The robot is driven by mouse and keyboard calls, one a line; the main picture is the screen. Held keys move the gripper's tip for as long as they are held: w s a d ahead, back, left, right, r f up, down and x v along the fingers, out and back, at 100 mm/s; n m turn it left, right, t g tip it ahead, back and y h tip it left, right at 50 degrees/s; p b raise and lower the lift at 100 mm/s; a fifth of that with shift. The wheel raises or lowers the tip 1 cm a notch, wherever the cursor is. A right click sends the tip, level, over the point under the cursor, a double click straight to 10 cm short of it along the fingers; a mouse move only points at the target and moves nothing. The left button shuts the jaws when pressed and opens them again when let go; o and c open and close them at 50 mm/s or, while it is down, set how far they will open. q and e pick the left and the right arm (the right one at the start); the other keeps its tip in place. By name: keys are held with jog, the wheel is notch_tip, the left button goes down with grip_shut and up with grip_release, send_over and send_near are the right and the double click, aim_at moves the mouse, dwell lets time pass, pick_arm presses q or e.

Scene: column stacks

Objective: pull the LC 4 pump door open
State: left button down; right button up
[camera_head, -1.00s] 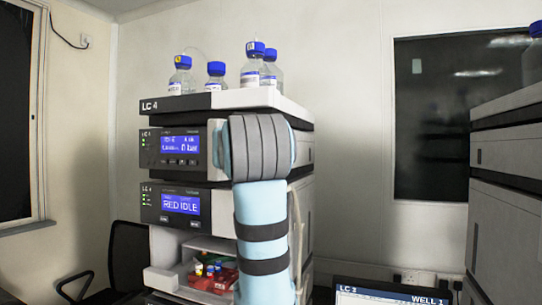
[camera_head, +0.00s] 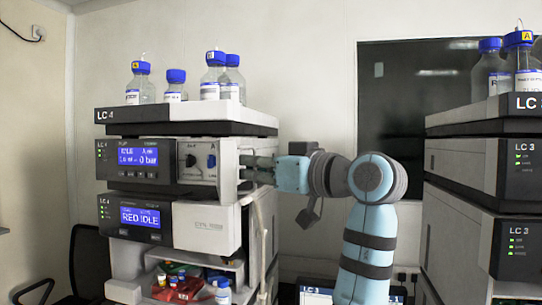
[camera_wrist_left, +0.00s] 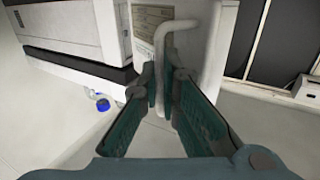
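The LC 4 pump (camera_head: 143,160) is the upper module of the stack on the left in the head view, with a lit blue screen. Right of the screen, a pale panel with dark knobs (camera_head: 197,162) is in sight. A white door-like part (camera_head: 228,165) stands at its right edge; how far it is swung is hard to tell. My left gripper (camera_head: 252,168) is right beside that part, pointing left. In the left wrist view its two fingers (camera_wrist_left: 165,80) are close together with a pale bent bar (camera_wrist_left: 160,60) between them; contact is unclear. My right gripper is out of view.
Blue-capped bottles (camera_head: 213,80) stand on top of the stack. Below the pump are a module reading RED IDLE (camera_head: 140,217) and an open bay with small vials (camera_head: 180,284). The LC 3 stack (camera_head: 483,160) stands on the right, with a gap between the stacks.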

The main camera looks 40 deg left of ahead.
pick_arm(q)
jog(key=shift+w+r+g, duration=0.1)
jog(key=shift+w+g, duration=0.1)
jog(key=shift+g, duration=0.2)
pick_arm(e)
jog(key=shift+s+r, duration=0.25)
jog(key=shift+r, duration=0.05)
pick_arm(q)
jog(key=c, duration=2.1)
grip_release()
jog(key=shift+s, duration=0.1)
jog(key=shift+o, duration=0.2)
jog(key=shift+d, duration=0.15)
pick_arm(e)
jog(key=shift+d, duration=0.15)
